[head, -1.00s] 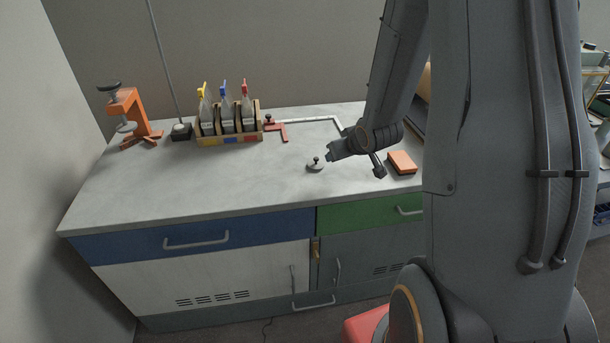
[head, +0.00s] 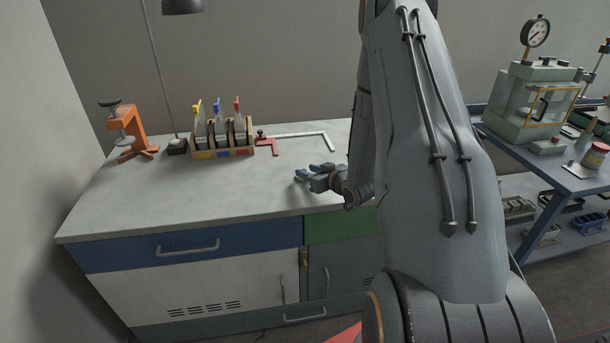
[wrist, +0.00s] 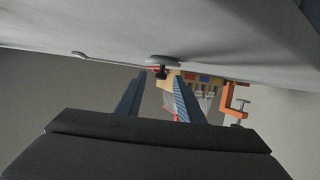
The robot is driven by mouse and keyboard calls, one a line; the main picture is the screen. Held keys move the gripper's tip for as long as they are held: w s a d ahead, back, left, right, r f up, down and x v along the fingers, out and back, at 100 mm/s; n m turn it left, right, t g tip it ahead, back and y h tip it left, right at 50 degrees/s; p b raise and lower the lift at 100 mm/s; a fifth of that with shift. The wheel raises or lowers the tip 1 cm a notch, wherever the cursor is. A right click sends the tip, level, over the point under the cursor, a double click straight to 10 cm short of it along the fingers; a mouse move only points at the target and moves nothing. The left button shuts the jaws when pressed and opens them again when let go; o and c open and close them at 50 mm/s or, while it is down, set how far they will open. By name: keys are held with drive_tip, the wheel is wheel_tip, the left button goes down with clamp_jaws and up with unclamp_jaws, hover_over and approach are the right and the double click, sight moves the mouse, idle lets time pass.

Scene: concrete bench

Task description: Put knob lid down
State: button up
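The knob lid (wrist: 163,60) is a small round grey disc with a dark knob. It shows in the wrist view, which is turned upside down, with its disc against the bench top and its knob pointing away from the bench. My gripper (head: 304,174) is open, its two blue fingers held low over the bench near the front. In the wrist view the knob appears in the gap between the fingertips, with no clear contact. In the head view the lid cannot be made out behind the fingers.
The bench's left front is clear.

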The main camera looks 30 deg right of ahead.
drive_tip(key=shift+p+x, duration=0.3)
drive_tip(key=shift+x, duration=1.15)
drive_tip(key=shift+c, duration=0.2)
clamp_jaws()
drive_tip(key=shift+r, duration=0.1)
